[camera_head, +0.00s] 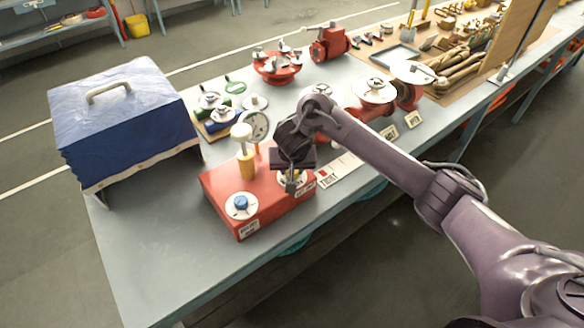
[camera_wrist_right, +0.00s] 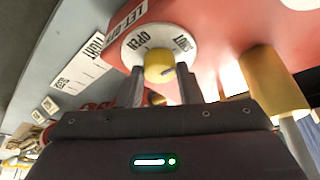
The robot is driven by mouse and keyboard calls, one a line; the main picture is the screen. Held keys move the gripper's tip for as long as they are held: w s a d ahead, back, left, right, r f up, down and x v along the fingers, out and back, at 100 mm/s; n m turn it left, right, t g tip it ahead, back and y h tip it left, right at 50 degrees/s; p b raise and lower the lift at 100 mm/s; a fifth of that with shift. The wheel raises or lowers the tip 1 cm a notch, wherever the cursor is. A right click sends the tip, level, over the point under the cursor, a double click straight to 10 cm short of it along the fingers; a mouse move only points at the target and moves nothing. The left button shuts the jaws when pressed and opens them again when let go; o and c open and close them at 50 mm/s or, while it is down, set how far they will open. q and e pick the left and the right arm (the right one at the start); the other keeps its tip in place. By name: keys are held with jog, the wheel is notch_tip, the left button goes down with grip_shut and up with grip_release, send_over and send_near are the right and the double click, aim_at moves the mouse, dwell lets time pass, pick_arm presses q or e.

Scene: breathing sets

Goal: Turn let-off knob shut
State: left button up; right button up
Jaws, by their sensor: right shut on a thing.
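The red box (camera_head: 240,197) stands near the front edge of the bench. My right gripper (camera_head: 291,184) reaches down over its right end. In the right wrist view, the yellow let-off knob (camera_wrist_right: 158,63) sits on a white round dial (camera_wrist_right: 189,50) marked OPEN and SHUT, beside a LET OFF label (camera_wrist_right: 127,17). My right gripper (camera_wrist_right: 160,87) is shut on this knob, one finger on each side. A dark mark shows on the knob's lower right; where it points on the dial is unclear. My left gripper is not in view.
A blue knob (camera_head: 241,202) sits on the box's left end. A yellow post with a white top (camera_head: 244,145) and a round gauge (camera_head: 255,125) rise close to my gripper. A blue covered case (camera_head: 125,120) stands left. Bare bench lies at front left.

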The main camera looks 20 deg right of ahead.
jog(key=shift+w+r, duration=0.1)
jog(key=shift+r, duration=0.05)
jog(key=o, duration=1)
